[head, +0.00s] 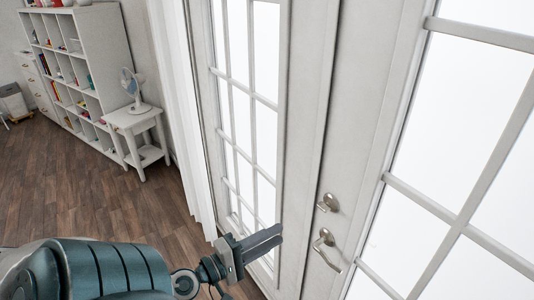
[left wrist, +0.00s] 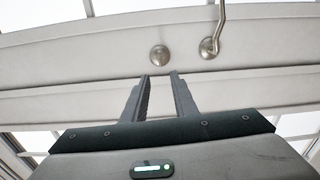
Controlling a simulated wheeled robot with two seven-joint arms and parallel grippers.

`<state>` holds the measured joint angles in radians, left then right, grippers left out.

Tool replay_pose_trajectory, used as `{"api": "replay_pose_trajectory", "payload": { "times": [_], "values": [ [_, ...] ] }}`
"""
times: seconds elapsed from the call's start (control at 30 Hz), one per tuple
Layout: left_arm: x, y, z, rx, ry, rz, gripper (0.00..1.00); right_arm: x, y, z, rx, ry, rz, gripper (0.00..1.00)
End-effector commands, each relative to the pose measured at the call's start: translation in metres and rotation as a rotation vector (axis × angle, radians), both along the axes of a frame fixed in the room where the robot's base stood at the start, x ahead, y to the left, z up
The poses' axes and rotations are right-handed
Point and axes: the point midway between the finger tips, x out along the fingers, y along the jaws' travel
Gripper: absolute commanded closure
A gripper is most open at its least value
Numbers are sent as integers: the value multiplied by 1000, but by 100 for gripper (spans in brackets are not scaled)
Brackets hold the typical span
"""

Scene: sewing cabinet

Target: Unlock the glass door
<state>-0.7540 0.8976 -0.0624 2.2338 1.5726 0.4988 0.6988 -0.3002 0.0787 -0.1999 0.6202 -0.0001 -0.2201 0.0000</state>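The white glass door (head: 357,150) has a round metal lock (head: 327,203) on its stile. A curved metal lever handle (head: 325,245) is just below the lock. My left gripper (head: 279,233) is in front of the door, to the left of the lock and handle in the head view, and apart from both. In the left wrist view, the left gripper (left wrist: 160,74) has its two fingers parted with nothing between them. The round lock (left wrist: 159,55) shows just beyond the fingertips, with the lever handle (left wrist: 209,47) to its right. My right gripper is not in view.
Another paned glass panel (head: 241,120) stands left of the door, with a white curtain (head: 185,130) beside it. A small white side table (head: 135,122) with a fan (head: 134,88) and a white shelf unit (head: 75,65) are farther back. The wooden floor (head: 100,205) is clear.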

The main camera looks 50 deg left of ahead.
Motion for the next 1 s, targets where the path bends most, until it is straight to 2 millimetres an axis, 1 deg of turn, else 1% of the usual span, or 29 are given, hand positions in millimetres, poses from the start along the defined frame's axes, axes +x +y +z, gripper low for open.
{"api": "replay_pose_trajectory", "payload": {
  "times": [0.1, 0.23, 0.87, 1.0],
  "values": [
    [-8, 1, -1, 0, 2, -1, 74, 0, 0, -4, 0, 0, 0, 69],
    [-11, 1, 0, 1, 0, -1, 74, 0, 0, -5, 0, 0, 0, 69],
    [-12, 2, 0, 0, 0, -1, 74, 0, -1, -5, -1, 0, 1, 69],
    [-12, 4, -5, 14, 2, 2, 74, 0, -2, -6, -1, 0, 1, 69]
  ]
}}
